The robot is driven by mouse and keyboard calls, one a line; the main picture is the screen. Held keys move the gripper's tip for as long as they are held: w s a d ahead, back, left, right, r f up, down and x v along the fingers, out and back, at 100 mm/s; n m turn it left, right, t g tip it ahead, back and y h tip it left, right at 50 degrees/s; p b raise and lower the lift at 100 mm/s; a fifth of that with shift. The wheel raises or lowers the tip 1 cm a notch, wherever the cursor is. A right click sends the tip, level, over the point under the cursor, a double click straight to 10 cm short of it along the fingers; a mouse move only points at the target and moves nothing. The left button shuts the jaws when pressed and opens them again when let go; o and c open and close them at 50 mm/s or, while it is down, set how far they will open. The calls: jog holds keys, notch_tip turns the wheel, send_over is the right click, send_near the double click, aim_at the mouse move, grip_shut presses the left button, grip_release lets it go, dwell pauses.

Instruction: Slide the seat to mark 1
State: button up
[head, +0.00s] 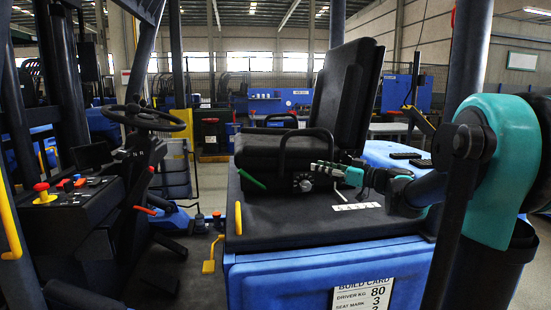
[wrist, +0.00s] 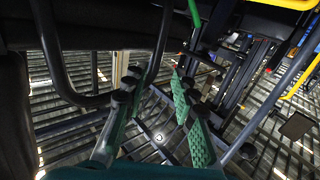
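The black seat (head: 345,95) stands on a dark deck over a blue body, its backrest tilted to the right. A black armrest loop (head: 283,150) runs along its near side. A green lever (head: 251,180) sticks out at the seat's front left, and its green end also shows in the wrist view (wrist: 194,12). A white marked strip (head: 355,206) lies on the deck below the seat; its numbers are too small to read. My gripper (head: 318,168) is beside the seat base, right of the lever. In the wrist view its teal fingers (wrist: 155,92) are apart, with nothing seen held.
A card (head: 363,296) on the blue body reads "DRIVER KG 80" and "SEAT MARK 3". A steering wheel (head: 147,117) and a control console (head: 75,200) stand at left. Yellow handles (head: 238,218) are near the deck's left edge. Dark bars pass close to my fingers.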

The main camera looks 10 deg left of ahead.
aim_at(282, 158)
jog(key=x, duration=1.7)
jog(key=shift+s, duration=0.15)
grip_shut()
